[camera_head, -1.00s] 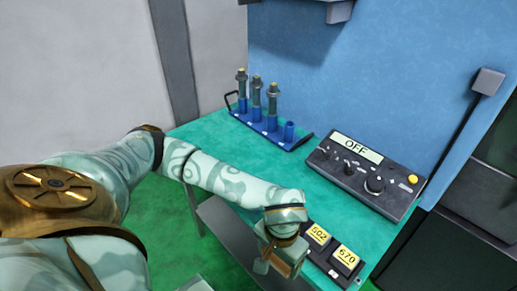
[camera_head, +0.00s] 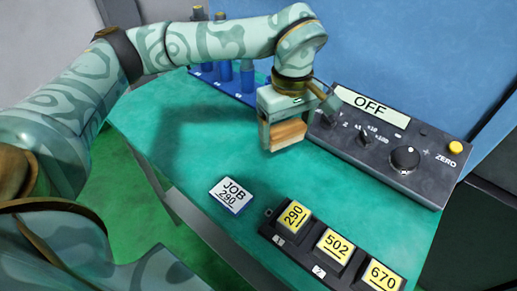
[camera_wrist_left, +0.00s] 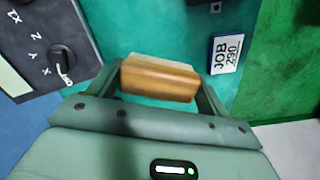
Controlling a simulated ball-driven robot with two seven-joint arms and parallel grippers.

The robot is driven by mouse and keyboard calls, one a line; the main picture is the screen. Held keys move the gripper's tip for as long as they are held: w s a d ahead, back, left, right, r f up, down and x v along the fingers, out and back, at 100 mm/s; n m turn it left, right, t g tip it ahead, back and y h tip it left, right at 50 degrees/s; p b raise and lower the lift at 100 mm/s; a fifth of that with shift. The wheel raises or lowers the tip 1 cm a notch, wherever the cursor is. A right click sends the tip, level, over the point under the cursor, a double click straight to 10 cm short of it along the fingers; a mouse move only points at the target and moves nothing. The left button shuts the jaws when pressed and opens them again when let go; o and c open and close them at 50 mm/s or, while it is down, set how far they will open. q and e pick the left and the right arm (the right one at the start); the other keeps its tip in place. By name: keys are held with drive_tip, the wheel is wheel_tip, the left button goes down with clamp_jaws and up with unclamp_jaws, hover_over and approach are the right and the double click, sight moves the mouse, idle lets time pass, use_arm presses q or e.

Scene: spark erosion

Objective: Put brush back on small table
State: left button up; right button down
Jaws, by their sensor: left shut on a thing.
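My left gripper (camera_head: 284,128) is shut on the brush (camera_head: 288,134), a wooden block with a paler strip along one side. In the left wrist view the brush (camera_wrist_left: 160,82) lies crosswise between the two fingers (camera_wrist_left: 158,88). The gripper is over the green top of the small table (camera_head: 185,140), in front of the control box. I cannot tell whether the brush touches the table. My right gripper is not in view.
A control box (camera_head: 425,178) reading OFF stands at the back right. A rack of blue holders (camera_head: 225,72) is partly behind my arm. A JOB 290 card (camera_head: 231,195) and yellow-labelled blocks (camera_head: 333,246) are nearer the front. The table's middle left is clear.

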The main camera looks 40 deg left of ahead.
use_arm(q)
drive_tip(key=b, duration=0.3)
hover_over(257, 156)
drive_tip(key=f, duration=0.6)
drive_tip(key=shift+d+f, duration=0.25)
drive_tip(key=shift+f, duration=0.15)
drive_tip(key=f, duration=0.1)
drive_tip(key=f+b, duration=0.2)
drive_tip(key=f, duration=0.1)
drive_tip(key=shift+a, duration=0.25)
drive_tip(key=shift+r, duration=0.3)
drive_tip(key=shift+c, duration=0.5)
drive_tip(key=shift+f, duration=0.1)
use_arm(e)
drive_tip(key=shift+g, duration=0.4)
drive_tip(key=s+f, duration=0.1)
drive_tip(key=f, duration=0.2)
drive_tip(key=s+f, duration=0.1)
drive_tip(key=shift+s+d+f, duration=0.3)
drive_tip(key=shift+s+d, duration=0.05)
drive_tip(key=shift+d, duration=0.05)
